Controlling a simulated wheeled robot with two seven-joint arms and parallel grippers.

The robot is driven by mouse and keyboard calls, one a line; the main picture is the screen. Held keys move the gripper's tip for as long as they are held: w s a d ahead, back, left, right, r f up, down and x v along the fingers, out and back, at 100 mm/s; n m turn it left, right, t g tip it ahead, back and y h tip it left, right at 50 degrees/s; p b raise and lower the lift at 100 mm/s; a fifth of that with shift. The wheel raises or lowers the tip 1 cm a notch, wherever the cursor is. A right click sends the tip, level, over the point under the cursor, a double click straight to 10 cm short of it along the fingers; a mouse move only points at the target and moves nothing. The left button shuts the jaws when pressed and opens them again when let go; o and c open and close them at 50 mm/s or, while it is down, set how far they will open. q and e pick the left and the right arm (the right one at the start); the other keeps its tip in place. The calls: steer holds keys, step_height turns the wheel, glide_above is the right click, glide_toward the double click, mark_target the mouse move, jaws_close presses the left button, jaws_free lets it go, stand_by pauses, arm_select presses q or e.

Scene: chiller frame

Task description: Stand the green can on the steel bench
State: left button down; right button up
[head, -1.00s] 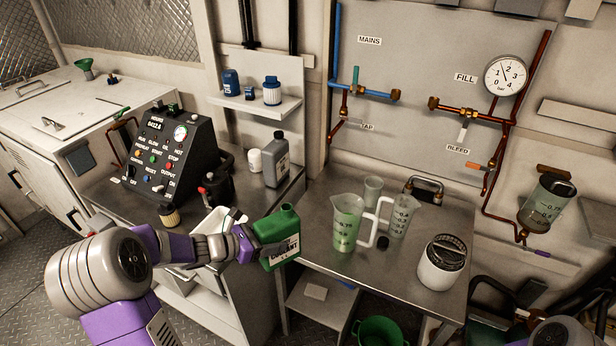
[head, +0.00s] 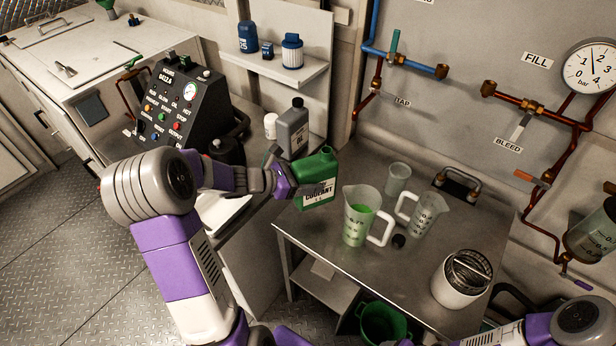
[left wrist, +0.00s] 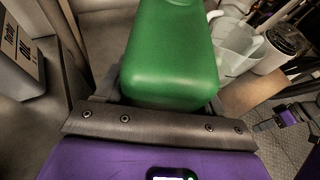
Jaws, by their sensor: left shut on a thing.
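The green can (head: 318,182), labelled coolant, is held upright in my left gripper (head: 285,180), which is shut on it from the left. It shows at the left edge of the steel bench (head: 400,275); I cannot tell whether its base touches the bench. In the left wrist view the green can (left wrist: 172,55) fills the middle, between the jaws. My right arm shows at the lower right of the head view, but its fingers cannot be made out.
Two measuring jugs (head: 360,215) (head: 426,214), one with green liquid, a clear beaker (head: 397,178), a black cap (head: 398,241) and a white canister (head: 461,279) stand on the bench. A grey bottle (head: 292,130) stands behind the can. The bench's front middle is clear.

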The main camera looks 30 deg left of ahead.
arm_select(q)
steer(key=shift+w+f+b, duration=0.1)
steer(key=shift+f+b, duration=3)
steer(key=shift+f, duration=0.4)
steer(key=shift+f+b, duration=0.3)
steer(key=shift+f, duration=0.05)
steer(key=shift+c, duration=0.2)
jaws_free()
steer(key=p+v, duration=0.1)
steer(key=v, duration=0.6)
steer(key=shift+s+a+p, duration=0.2)
steer(key=shift+p, duration=0.2)
steer(key=shift+s, duration=0.1)
